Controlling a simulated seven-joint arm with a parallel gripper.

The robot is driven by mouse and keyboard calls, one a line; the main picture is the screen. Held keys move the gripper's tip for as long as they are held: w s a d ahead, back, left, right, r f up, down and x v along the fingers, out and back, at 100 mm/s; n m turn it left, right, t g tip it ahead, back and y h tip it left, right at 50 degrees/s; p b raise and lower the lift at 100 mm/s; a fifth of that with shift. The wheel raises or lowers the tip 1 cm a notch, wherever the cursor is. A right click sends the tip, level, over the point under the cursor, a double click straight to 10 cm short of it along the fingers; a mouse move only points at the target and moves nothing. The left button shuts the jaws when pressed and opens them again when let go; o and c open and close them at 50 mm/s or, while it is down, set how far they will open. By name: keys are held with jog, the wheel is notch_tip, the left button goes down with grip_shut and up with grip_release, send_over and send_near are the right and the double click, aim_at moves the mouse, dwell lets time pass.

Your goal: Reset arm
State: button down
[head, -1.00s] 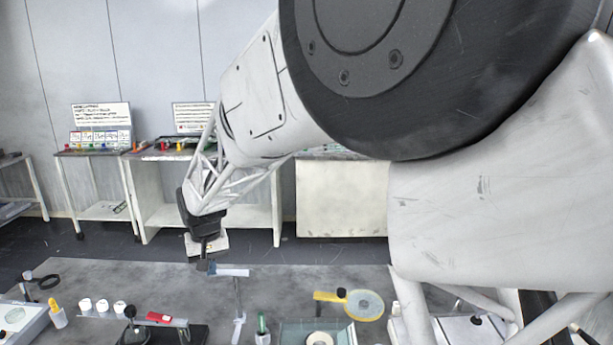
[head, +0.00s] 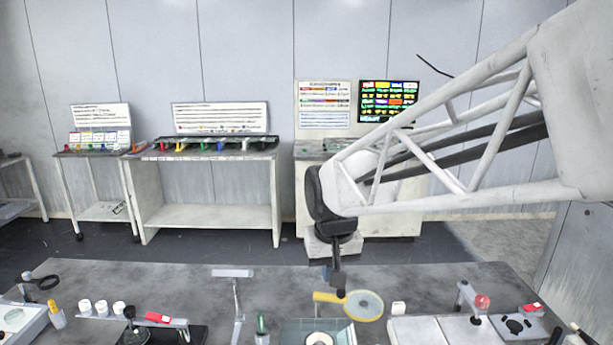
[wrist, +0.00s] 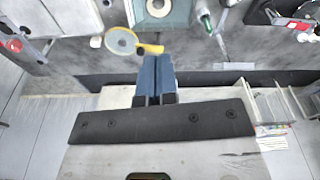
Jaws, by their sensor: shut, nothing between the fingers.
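My gripper (head: 338,286) hangs from my white truss arm, pointing down over the far part of the grey bench (head: 150,275). In the wrist view its two blue-grey fingers (wrist: 156,60) lie side by side, shut, with nothing between them. In the head view the fingers appear just behind the yellow-handled round lens (head: 363,306); I cannot tell their height above the bench. The same lens shows past the fingertips in the wrist view (wrist: 121,41).
A glass-sided box with a white ring (head: 319,338), a green-capped bottle (head: 262,325) and a small stand (head: 238,318) are near the front middle. White jars (head: 102,307) and a red-topped device (head: 160,318) are left. White panels (head: 418,331) lie right. The bench's back-left area is clear.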

jog(key=s+d+f+m, duration=0.1)
jog(key=s+d, duration=0.6)
jog(key=s, duration=0.2)
jog(key=s+d+f+m+t, duration=0.1)
jog(key=s+d, duration=0.6)
jog(key=s, duration=0.3)
jog(key=shift+h, duration=0.3)
jog(key=shift+s, duration=0.1)
